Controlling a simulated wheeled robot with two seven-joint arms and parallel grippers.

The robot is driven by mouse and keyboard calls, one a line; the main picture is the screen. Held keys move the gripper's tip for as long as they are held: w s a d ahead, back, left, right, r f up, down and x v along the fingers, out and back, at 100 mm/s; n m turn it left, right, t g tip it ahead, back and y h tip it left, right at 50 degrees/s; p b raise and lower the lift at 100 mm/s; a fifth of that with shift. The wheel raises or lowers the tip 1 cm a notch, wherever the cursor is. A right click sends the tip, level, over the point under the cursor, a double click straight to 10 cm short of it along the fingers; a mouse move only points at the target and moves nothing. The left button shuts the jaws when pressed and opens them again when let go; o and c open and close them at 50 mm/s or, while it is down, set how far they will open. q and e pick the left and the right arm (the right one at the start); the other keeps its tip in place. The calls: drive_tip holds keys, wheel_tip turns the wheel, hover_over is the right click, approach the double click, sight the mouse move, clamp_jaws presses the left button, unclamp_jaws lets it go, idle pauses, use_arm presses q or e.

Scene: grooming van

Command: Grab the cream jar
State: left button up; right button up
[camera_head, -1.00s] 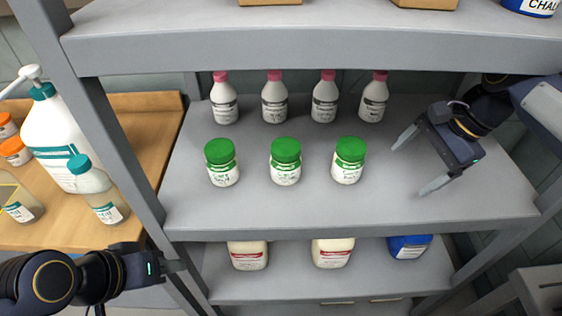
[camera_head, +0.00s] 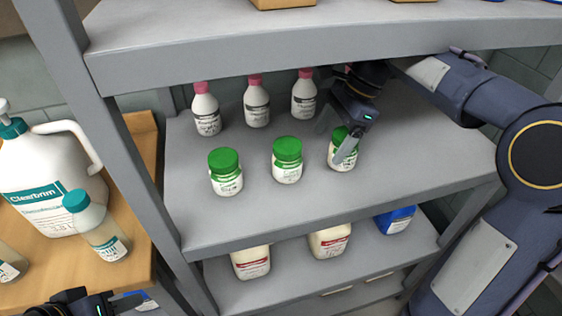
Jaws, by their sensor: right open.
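Three white jars with green lids stand in a row on the grey middle shelf (camera_head: 260,225): a left jar (camera_head: 226,184), a middle jar (camera_head: 287,173) and a right jar (camera_head: 340,161). Their labels are too small to read, so I cannot tell which is named cream. My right gripper (camera_head: 334,142) is open at the right jar. One finger crosses in front of that jar and partly hides it; the other shows behind its lid. I cannot tell whether they touch it. My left gripper (camera_head: 112,304) is at the bottom left edge, mostly cut off.
The upper shelf board (camera_head: 300,50) hangs above. Cream-coloured bottles (camera_head: 329,241) and a blue container (camera_head: 396,220) are on the lower shelf. A large white jug (camera_head: 40,175) stands on the wooden counter at left.

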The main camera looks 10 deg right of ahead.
sight(288, 145)
drive_tip(key=a, duration=0.5)
drive_tip(key=shift+s+a, duration=0.1)
drive_tip(key=shift+a, duration=0.3)
drive_tip(key=a, duration=0.3)
drive_tip(key=shift+s+a, duration=0.1)
drive_tip(key=shift+a, duration=0.3)
drive_tip(key=shift+x, duration=0.85)
drive_tip(key=shift+f+b, duration=0.3)
drive_tip(key=shift+f, duration=0.3)
drive_tip(key=shift+c, duration=0.2)
drive_tip(key=c, duration=1.1)
drive_tip(key=shift+r, duration=0.1)
